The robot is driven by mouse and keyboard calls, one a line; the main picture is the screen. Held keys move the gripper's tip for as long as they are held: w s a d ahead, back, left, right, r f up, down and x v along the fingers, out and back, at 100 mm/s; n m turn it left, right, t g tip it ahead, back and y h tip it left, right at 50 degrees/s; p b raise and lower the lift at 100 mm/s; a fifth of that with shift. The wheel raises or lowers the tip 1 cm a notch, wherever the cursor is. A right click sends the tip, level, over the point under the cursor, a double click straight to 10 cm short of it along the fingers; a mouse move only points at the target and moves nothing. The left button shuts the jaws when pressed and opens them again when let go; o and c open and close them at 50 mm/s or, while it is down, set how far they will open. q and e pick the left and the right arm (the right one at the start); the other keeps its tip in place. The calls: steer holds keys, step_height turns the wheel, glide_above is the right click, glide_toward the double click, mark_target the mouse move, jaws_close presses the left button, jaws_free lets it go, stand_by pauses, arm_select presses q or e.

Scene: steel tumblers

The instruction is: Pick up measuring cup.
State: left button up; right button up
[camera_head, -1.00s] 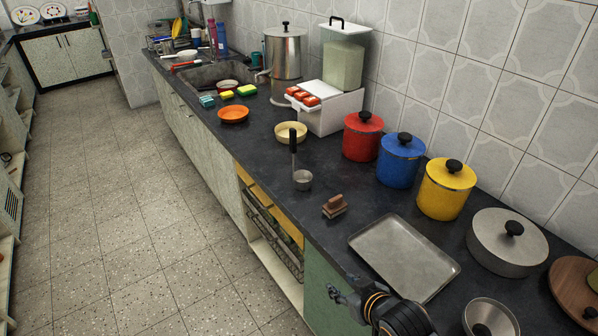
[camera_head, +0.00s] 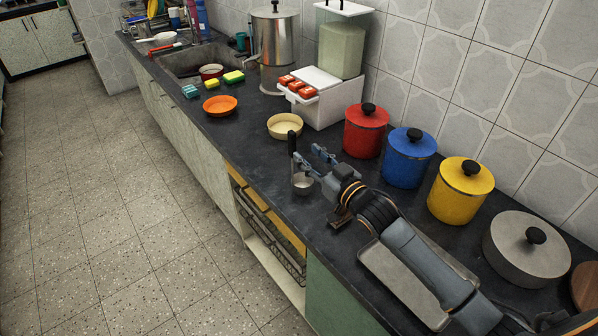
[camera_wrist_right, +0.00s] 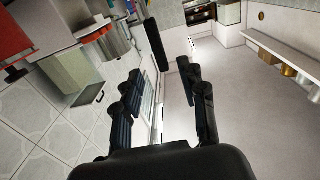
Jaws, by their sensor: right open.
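The measuring cup (camera_head: 303,185) is a small steel cup with an upright black handle (camera_head: 292,143). It stands near the front edge of the dark counter, partly covered by my right gripper in the head view. My right gripper (camera_head: 309,156) is open and empty, with its fingers just right of the handle. In the right wrist view, the open fingers (camera_wrist_right: 160,88) point toward a dark bar that looks like the handle (camera_wrist_right: 152,45), ahead of the fingertips. I cannot tell whether they touch. My left gripper is not in view.
A wooden block (camera_head: 340,216) and a metal tray (camera_head: 378,268) lie under my right arm. Red (camera_head: 364,134), blue (camera_head: 405,164) and yellow (camera_head: 457,198) canisters line the wall side. A cream bowl (camera_head: 284,129) stands behind the cup.

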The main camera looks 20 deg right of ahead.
mark_target(295, 143)
steer(key=x, duration=0.2)
steer(key=shift+w+f, duration=0.1)
steer(key=shift+w, duration=0.3)
steer(key=shift+w+a+r+p, duration=0.15)
steer(key=shift+w+a+p, duration=0.1)
steer(key=shift+w, duration=0.1)
steer(key=shift+w+a+r+p, duration=0.15)
steer(key=shift+w+p, duration=0.1)
steer(key=shift+w, duration=0.15)
steer(key=x, duration=0.3)
steer(key=shift+w+f+p, duration=0.15)
steer(key=shift+f+p, duration=0.05)
steer(key=shift+p, duration=0.15)
steer(key=shift+w+a, duration=0.15)
steer(key=shift+w, duration=0.05)
steer(key=c, duration=0.8)
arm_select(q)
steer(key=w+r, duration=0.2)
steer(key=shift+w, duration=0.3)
arm_select(e)
jaws_close()
